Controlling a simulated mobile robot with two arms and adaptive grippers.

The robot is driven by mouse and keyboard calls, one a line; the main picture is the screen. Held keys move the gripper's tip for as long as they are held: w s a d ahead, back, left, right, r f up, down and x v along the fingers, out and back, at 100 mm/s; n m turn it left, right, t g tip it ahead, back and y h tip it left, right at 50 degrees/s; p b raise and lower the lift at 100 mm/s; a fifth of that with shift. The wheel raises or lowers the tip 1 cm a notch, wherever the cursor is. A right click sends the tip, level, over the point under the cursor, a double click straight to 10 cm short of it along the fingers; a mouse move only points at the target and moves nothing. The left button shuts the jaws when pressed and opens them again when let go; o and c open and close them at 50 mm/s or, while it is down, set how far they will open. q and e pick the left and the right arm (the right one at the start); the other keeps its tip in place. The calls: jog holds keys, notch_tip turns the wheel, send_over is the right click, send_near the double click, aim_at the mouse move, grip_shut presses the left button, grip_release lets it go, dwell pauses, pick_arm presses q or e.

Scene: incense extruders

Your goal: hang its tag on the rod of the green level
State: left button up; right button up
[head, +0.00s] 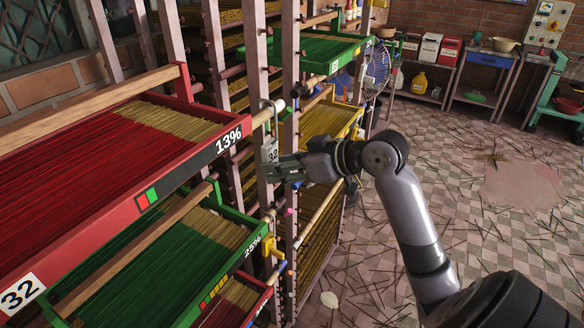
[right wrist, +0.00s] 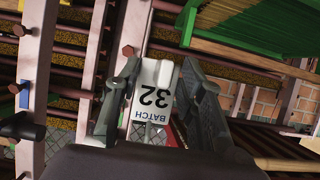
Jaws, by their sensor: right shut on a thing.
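My right gripper (head: 283,167) is shut on a white tag (head: 270,152) with a 32 on it. In the right wrist view the tag (right wrist: 153,100) sits upside down between the two fingers and reads BATCH 32. A grey wire loop (head: 275,105) shows above the tag, beside a pale wooden rod end (head: 262,117) at the rack post. I cannot tell whether the loop is around the rod or in front of it. A green tray (head: 225,215) marked 25% is below the red tray; another green tray (head: 310,62) is farther back. My left gripper is not in view.
A red tray (head: 180,175) marked 13% and 32 juts out at left, full of incense sticks. A yellow tray (head: 325,118), posts and several rod ends crowd around the gripper. A blue fan (head: 376,65) stands behind. The tiled floor (head: 460,215) at right is open, with scattered sticks.

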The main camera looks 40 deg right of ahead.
jog(key=shift+w+a, duration=0.3)
jog(key=shift+w, duration=0.4)
jog(key=shift+w+a+f, duration=0.1)
jog(key=shift+w+f, duration=0.1)
jog(key=shift+f, duration=0.05)
jog(key=shift+f+b, duration=0.75)
jog(key=shift+f, duration=0.2)
jog(key=o, duration=1.1)
jog(key=shift+o, duration=0.2)
jog(key=o, duration=0.3)
